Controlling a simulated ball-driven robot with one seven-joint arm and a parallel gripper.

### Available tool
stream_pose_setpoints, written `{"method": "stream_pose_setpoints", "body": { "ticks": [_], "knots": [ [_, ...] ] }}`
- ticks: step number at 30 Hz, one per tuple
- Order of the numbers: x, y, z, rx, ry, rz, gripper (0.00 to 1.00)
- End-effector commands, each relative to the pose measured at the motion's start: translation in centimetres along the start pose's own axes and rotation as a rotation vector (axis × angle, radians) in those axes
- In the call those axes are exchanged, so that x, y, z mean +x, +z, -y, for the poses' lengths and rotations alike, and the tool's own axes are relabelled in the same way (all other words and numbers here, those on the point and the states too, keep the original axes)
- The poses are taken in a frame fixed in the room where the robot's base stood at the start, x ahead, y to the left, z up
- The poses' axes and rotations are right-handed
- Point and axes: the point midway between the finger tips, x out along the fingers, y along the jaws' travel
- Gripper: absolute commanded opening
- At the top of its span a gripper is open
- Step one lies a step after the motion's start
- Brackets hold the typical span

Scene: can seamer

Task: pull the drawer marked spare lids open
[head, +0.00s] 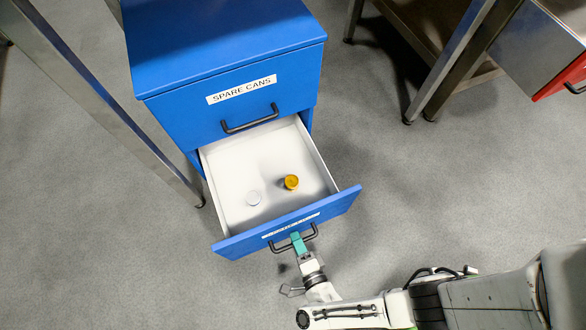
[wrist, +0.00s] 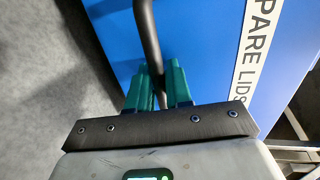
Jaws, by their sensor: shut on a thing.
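The lower drawer of the blue cabinet is pulled out, with its white inside in view. Its blue front (head: 340,207) bears a label (head: 290,226) seen at a steep slant in the head view; in the wrist view the label (wrist: 258,45) reads "PARE LIDS", cut off at the edge. My gripper (head: 298,241) is shut on the drawer's dark bar handle (head: 277,246). In the wrist view the green fingers of my gripper (wrist: 158,85) sit on both sides of the handle (wrist: 147,35).
The upper drawer marked "SPARE CANS" (head: 240,98) is shut, its handle (head: 250,118) free. Metal table legs stand left (head: 100,95) and upper right (head: 450,75) of the cabinet. The grey floor (head: 120,260) is clear left of the open drawer.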

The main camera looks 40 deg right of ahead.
Motion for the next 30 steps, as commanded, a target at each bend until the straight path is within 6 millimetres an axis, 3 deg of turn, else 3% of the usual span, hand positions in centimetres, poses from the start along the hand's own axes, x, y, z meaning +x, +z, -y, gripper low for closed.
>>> {"method": "stream_pose_setpoints", "body": {
  "ticks": [17, 18, 21, 30],
  "knots": [
    [-0.98, 0.04, -0.25, 0.0, 0.002, 0.001, 0.0],
    [-0.98, 0.04, -0.25, 0.0, 0.001, 0.001, 0.23],
    [-0.96, 0.04, -0.23, 0.0, 0.001, 0.001, 0.33],
    [-0.9, 0.03, -0.15, 0.0, 0.0, 0.0, 0.34]
  ]
}}
